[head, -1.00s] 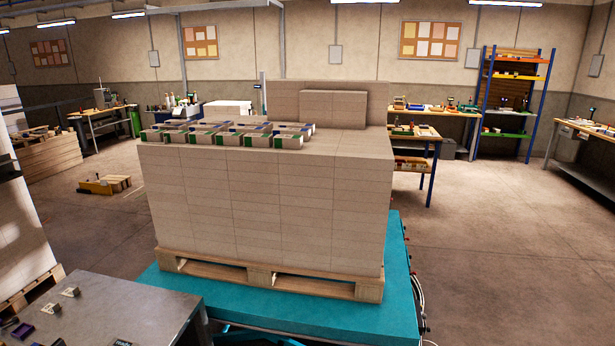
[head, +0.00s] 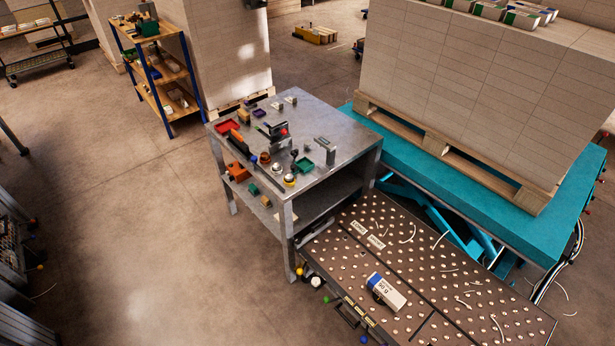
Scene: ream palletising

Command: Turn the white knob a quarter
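Neither of my grippers is in view.
A grey metal workbench (head: 345,125) with many small tools stands behind the knobs. A loaded pallet (head: 450,150) sits on a teal lift platform (head: 400,150) at right. The floor (head: 150,220) at left is clear.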

